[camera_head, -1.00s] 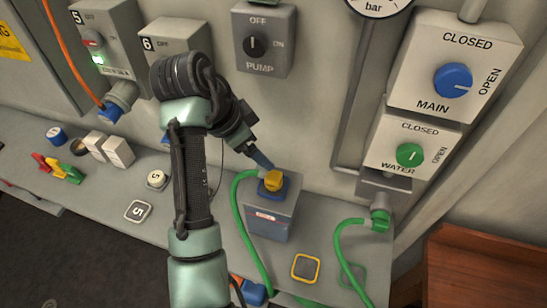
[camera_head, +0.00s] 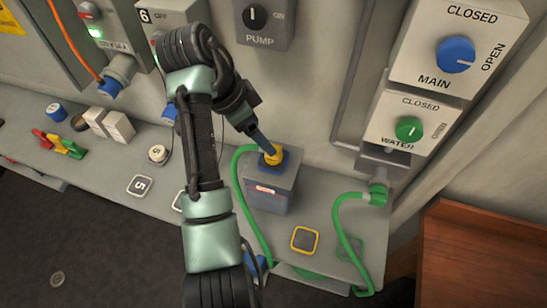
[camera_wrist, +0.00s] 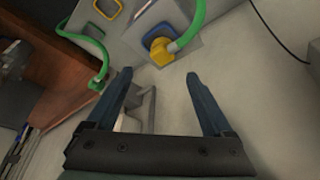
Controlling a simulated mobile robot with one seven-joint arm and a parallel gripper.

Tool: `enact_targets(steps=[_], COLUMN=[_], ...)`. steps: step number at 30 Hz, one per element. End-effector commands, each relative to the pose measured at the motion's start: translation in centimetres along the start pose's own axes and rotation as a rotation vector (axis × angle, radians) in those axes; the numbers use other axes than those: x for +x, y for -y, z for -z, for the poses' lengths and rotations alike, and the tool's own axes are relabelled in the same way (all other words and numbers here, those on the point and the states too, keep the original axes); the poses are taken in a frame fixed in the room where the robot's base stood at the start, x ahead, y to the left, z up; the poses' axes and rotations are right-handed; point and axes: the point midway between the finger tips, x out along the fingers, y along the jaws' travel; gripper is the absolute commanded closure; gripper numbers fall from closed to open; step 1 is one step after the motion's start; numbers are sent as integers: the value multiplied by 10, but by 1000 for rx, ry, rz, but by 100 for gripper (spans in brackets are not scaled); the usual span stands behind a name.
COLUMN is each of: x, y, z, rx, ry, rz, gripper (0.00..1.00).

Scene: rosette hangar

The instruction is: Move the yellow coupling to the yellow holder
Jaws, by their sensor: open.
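The yellow coupling (camera_head: 273,156) sits on the blue-rimmed top of a grey box (camera_head: 268,194) on the ledge, with a green hose running from it. It also shows in the wrist view (camera_wrist: 161,52), beyond the fingertips and roughly between them. My gripper (camera_wrist: 158,74) is open and empty, its two blue fingers apart. In the head view my gripper (camera_head: 265,146) is right at the coupling and partly covers it; I cannot tell whether they touch. The yellow holder (camera_head: 305,240), a yellow-edged square on the ledge, is right of the box and looks empty.
A second green hose (camera_head: 340,215) hangs from the water outlet to the right. The main valve (camera_head: 456,55) and water valve (camera_head: 409,129) are on the wall above. A brown wooden piece (camera_head: 470,255) stands at the right. Small parts (camera_head: 57,143) lie on the ledge's left.

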Motion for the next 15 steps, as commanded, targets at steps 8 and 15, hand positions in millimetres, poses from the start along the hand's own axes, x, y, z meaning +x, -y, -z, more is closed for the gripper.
enact_targets(steps=[8,15], x=[36,40], y=[0,0], z=[0,0], rx=[-1,0], ry=[1,0], rz=[-2,1], gripper=[14,14])
